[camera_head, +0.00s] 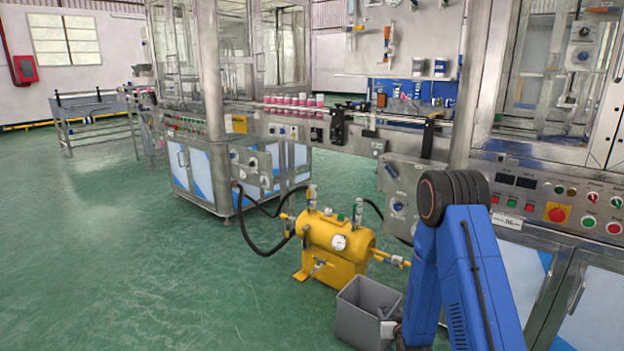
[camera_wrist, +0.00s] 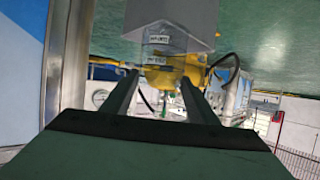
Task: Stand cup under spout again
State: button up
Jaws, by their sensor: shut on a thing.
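A yellow pipe with a tap (camera_head: 392,260), perhaps the spout, sticks out right of the tank, above the cup in the picture. I cannot tell whether the cup touches the floor.
The yellow tank (camera_head: 335,243) with gauge and black hoses stands on the green floor (camera_head: 150,260). A machine line with a conveyor (camera_head: 375,142) runs behind. A control panel (camera_head: 560,205) and cabinets stand at the right. The floor at left is clear.

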jog(key=s+f, duration=0.6)
jog(key=f, duration=0.1)
jog(key=shift+f, duration=0.25)
